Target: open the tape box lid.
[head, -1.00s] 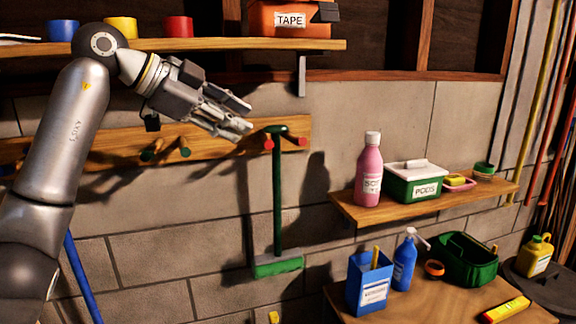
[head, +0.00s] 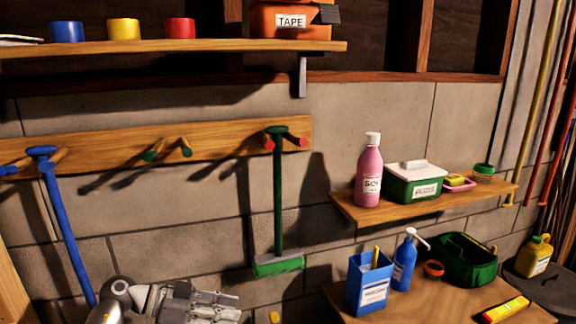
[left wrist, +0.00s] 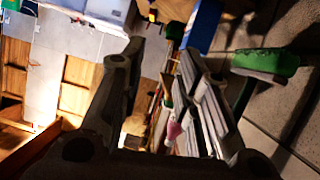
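The tape box (head: 273,32) is orange with a white TAPE label and stands at the right end of the upper shelf. The top edge of the head view cuts it off, so I cannot tell how its lid stands. A dark grey piece shows at its right side. My left gripper (head: 225,305) is at the bottom of the head view, well below the shelf and apart from the box. In the left wrist view its two fingers (left wrist: 163,58) stand apart with nothing held between them. My right gripper is not in view.
The upper shelf (head: 210,46) also holds blue, yellow and red cups. A peg rail (head: 215,136) below carries a blue-handled tool and a green broom (head: 278,200). At right, a small shelf (head: 440,205) holds a pink bottle and a green box, above a cluttered table (head: 425,305).

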